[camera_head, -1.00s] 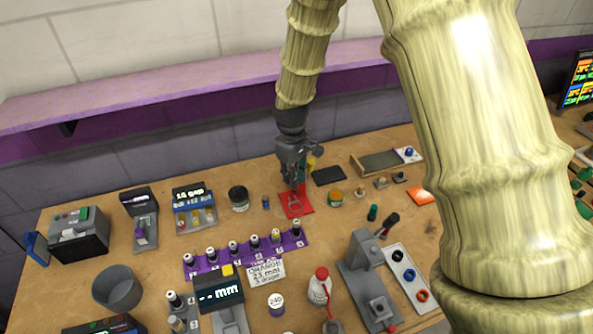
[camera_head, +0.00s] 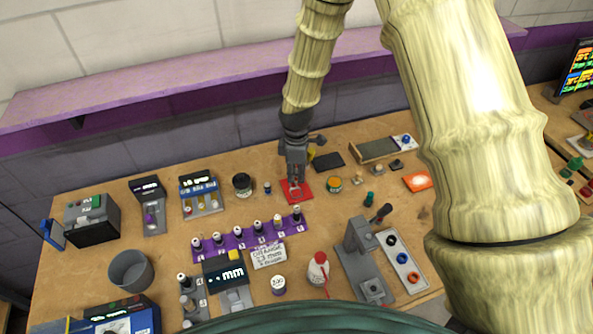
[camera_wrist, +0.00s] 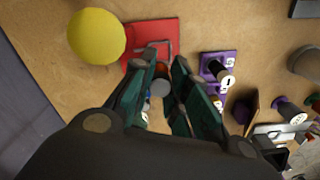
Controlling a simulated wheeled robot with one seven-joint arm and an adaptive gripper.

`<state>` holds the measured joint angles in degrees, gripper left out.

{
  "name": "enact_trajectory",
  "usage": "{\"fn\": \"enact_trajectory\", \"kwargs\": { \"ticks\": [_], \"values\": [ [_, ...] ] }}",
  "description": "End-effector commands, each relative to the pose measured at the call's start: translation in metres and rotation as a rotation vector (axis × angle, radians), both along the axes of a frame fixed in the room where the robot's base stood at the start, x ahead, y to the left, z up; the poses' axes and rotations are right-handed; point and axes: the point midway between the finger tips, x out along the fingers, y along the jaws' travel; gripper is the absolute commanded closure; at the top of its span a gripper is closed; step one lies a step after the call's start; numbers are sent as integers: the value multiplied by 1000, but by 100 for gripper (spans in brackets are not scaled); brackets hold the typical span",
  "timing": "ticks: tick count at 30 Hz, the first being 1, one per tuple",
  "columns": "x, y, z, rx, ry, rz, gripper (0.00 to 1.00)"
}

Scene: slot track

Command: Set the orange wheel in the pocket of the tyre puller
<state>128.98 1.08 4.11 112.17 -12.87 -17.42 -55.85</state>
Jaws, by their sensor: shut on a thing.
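My gripper (camera_head: 295,178) hangs low over the red mat (camera_head: 304,196) at the back of the bench. In the wrist view its green fingers (camera_wrist: 166,88) are closed in on a small piece with orange and grey parts, which looks like the orange wheel (camera_wrist: 161,70). The fingers hide much of it. A grey U-shaped tool lies on the red mat (camera_wrist: 136,31). A grey machine (camera_head: 360,240) with an upright post and a low block in front stands front right of the mat. It looks like the tyre puller, and is well apart from my gripper.
A purple rack (camera_head: 235,240) of several pegs stands front left of the mat. A white tray (camera_head: 401,262) with black, blue and orange rings lies right of the machine. A red-capped bottle (camera_head: 318,270) stands left of it.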

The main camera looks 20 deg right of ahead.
Motion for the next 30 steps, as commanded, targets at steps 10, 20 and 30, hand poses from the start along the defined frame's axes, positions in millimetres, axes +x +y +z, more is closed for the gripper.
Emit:
{"fn": "enact_trajectory", "kwargs": {
  "ticks": [10,20,30],
  "values": [
    [0,0,-25,0,0,-1,100],
    [0,0,-48,0,1,-2,100],
    [0,0,-63,0,0,-1,100]
  ]
}}
